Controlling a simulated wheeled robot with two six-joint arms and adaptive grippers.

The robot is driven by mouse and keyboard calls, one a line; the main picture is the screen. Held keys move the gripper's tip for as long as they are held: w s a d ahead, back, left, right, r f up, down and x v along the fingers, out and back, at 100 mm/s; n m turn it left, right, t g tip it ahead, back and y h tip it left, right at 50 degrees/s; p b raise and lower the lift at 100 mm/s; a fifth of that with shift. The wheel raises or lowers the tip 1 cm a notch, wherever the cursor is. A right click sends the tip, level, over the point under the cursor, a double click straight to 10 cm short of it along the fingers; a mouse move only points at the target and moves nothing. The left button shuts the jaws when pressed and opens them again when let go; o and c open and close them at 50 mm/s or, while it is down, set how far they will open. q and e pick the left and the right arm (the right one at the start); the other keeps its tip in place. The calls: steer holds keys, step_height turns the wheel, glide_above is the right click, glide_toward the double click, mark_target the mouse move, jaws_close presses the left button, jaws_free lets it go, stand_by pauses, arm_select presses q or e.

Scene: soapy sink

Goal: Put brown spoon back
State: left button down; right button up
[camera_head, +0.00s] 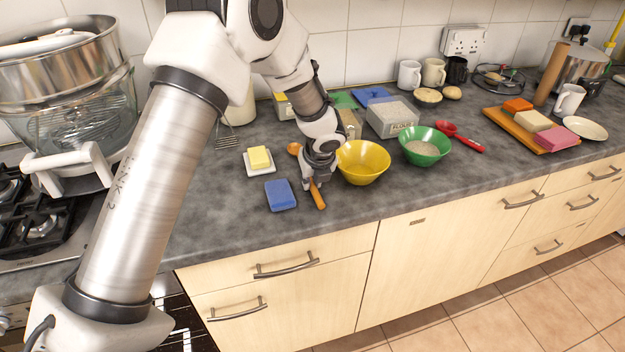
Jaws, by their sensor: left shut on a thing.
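The brown spoon (318,196) is orange-brown, with its handle end showing below my left gripper and its bowl showing above it at the upper left. My left gripper (311,184) points down at the counter and is shut on the spoon, between the blue sponge and the yellow bowl. The middle of the spoon is hidden by the gripper. I cannot tell whether the spoon touches the counter. My right gripper is not in the picture.
A yellow bowl (363,163) stands close to the right of the gripper. A blue sponge (280,195) and butter on a white dish (259,160) lie to the left. A green bowl (424,146) and a red spoon (460,137) are further right. The counter's front edge is near.

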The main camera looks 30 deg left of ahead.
arm_select(q)
steer(key=c, duration=1.1)
jaws_free()
steer(key=p+v, duration=0.1)
steer(key=v, duration=1.1)
steer(key=shift+s, duration=0.1)
